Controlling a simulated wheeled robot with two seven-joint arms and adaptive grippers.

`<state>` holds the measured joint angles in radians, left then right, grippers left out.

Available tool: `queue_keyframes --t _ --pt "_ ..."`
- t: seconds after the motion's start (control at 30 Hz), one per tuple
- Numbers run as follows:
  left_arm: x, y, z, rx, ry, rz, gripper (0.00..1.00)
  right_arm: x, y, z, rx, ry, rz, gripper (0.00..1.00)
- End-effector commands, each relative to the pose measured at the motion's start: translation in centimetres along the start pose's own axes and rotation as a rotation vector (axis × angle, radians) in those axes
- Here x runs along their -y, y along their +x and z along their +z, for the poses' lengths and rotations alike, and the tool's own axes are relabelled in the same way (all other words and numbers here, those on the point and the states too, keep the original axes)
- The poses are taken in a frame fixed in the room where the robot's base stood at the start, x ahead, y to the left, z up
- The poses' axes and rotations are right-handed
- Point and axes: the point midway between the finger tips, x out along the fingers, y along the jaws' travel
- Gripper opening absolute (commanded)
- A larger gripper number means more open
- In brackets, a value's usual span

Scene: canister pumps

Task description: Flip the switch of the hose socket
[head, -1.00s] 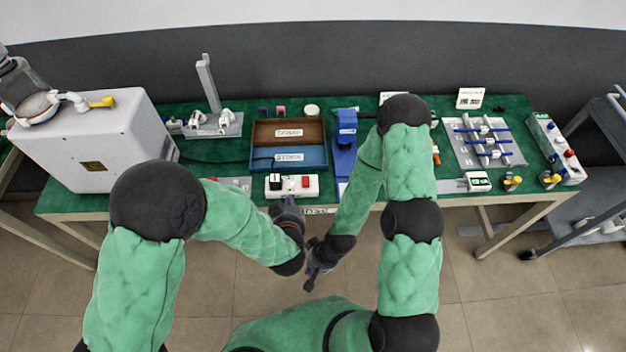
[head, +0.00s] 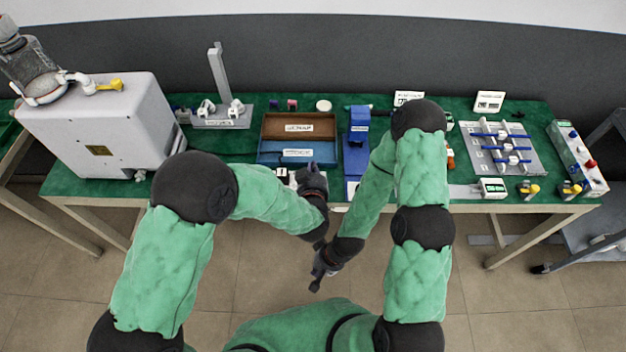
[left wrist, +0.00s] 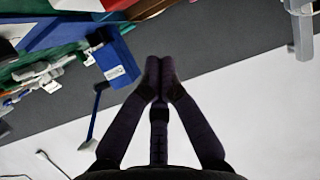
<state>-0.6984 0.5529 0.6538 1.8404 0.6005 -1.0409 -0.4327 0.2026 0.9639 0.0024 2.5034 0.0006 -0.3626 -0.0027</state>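The hose socket appears to be the small white block (head: 282,174) at the table's front edge, below the blue tray in the head view. My left gripper and forearm hide most of it, and its red switch cannot be made out now. My left gripper (head: 312,170) is over the front edge, at the block's right end. I cannot tell whether they touch. In the left wrist view the left fingertips (left wrist: 160,66) meet with nothing between them. My right gripper (head: 317,282) hangs low in front of the table, away from everything; its fingers are too small to read.
A brown tray (head: 272,125) and a blue tray (head: 265,157) lie behind the block. A blue device (head: 357,145) stands to their right. A big white machine (head: 85,130) fills the table's left. A rod rack (head: 530,160) and switch box (head: 578,160) are at the right.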

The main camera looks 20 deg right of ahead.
Motion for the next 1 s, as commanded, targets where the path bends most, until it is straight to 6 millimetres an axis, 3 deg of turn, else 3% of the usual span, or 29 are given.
queue_keyframes --t 0.03,0.23,0.73,1.0 --pt "0.0 0.1 1.6 0.009 0.005 0.002 0.0 -0.2 0.6 0.0 0.0 0.0 0.0 0.0" --pt "0.0 0.5 3.4 0.006 0.002 0.001 0.0 -0.4 1.2 -0.1 0.0 0.0 0.0 0.0" --pt "0.0 0.6 3.9 0.003 0.002 0.001 0.0 -0.5 1.4 -0.1 0.0 0.0 0.0 0.0" --pt "0.0 0.8 5.1 -0.066 0.003 0.001 0.0 -1.4 3.9 -0.1 0.0 0.0 0.0 0.0"
